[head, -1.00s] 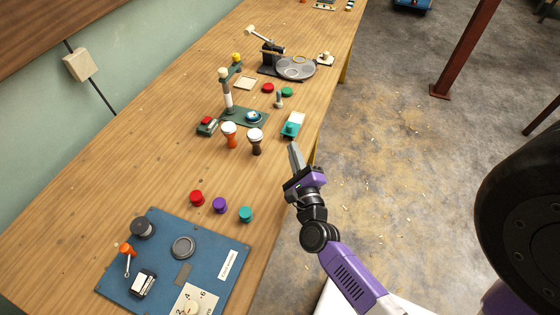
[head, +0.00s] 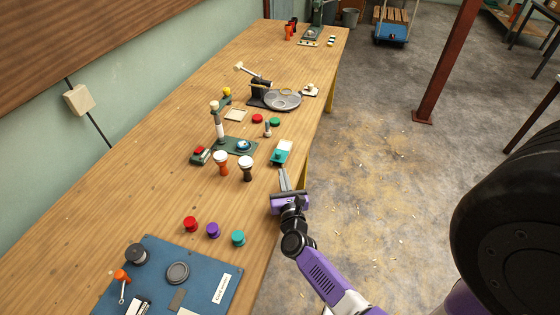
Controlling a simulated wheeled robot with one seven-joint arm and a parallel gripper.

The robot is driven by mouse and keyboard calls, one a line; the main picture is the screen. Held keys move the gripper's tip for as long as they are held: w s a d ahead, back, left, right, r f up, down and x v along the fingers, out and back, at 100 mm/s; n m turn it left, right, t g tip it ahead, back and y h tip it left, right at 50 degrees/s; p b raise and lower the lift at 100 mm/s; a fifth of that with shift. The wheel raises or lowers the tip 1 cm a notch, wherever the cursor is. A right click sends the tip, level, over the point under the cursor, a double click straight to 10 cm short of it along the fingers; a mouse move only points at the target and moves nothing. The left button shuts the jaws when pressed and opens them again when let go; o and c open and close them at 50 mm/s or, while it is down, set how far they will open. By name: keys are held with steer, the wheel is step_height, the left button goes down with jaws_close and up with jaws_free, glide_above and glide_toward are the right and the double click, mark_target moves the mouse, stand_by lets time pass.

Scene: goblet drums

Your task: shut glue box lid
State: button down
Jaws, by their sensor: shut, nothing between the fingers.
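A small teal box with a white part (head: 281,153), which looks like the glue box, stands near the right edge of the workbench in the head view. The white part is at its far end and the teal part is nearer to me. The lid's exact angle is too small to tell. My gripper (head: 283,173) is just on the near side of the box, at the bench's right edge. Its fingers are together, point away from me and hold nothing. I cannot tell whether the fingertips touch the box.
Two goblet drums (head: 246,168) stand left of the box. Behind them is a green press stand (head: 219,130). Red, purple and teal knobs (head: 213,230) and a blue panel (head: 205,270) are nearer. A round tray (head: 283,100) is farther back. Floor is open at right.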

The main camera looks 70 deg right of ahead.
mark_target(287, 153)
steer(key=x, duration=0.6)
steer(key=shift+w+d, duration=0.15)
steer(key=shift+d, duration=0.05)
steer(key=d+b, duration=0.2)
steer(key=d, duration=0.1)
steer(key=d+b, duration=0.2)
steer(key=d, duration=0.1)
steer(key=shift+w+f+b, duration=0.2)
steer(key=shift+f+b, duration=0.05)
steer(key=shift+b, duration=0.05)
steer(key=shift+d+r, duration=0.1)
steer(key=shift+d, duration=0.2)
steer(key=shift+d+r, duration=0.2)
steer(key=shift+r, duration=0.1)
steer(key=shift+s, duration=0.15)
